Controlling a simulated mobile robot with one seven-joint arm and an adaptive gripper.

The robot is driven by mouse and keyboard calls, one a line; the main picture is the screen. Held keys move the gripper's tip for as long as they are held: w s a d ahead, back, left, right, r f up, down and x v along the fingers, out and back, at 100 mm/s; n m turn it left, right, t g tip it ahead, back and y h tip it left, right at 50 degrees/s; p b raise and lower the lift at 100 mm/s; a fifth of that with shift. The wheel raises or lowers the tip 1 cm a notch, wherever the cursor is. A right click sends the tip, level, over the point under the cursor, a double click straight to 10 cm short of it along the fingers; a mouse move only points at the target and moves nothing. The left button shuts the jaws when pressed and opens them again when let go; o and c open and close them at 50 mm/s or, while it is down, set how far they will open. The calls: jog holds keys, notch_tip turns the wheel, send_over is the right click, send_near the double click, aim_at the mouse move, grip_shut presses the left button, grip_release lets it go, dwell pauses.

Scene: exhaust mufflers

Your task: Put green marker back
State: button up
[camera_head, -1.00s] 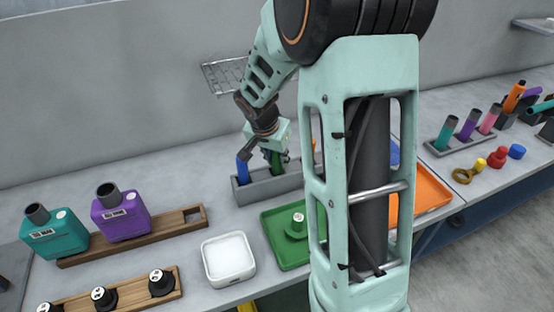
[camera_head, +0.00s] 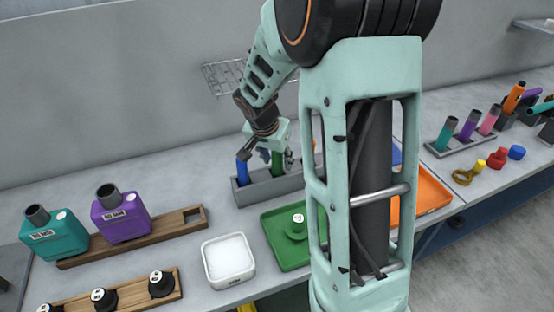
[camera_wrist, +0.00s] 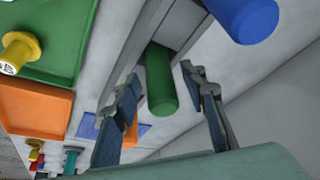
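The green marker (camera_head: 278,162) stands upright in the grey holder (camera_head: 268,187), with its lower end in the slot. In the wrist view the green marker (camera_wrist: 160,82) shows between my two fingers, with a small gap on each side. My gripper (camera_head: 277,155) is open around the marker's upper part; it also shows in the wrist view (camera_wrist: 160,80). The blue marker (camera_head: 242,172) stands in the same holder to the left, and in the wrist view (camera_wrist: 245,14) it is at the upper right, beyond the right finger.
A green tray (camera_head: 270,228) with a green part (camera_head: 297,226) lies in front of the holder. An orange tray (camera_head: 440,192) is to the right, and a white dish (camera_head: 228,258) is at the front left. A wire rack (camera_head: 222,78) is on the wall behind. My arm hides part of the bench.

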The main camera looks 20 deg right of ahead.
jog(key=v, duration=1.1)
jog(key=shift+r, duration=0.25)
jog(key=shift+a, duration=0.15)
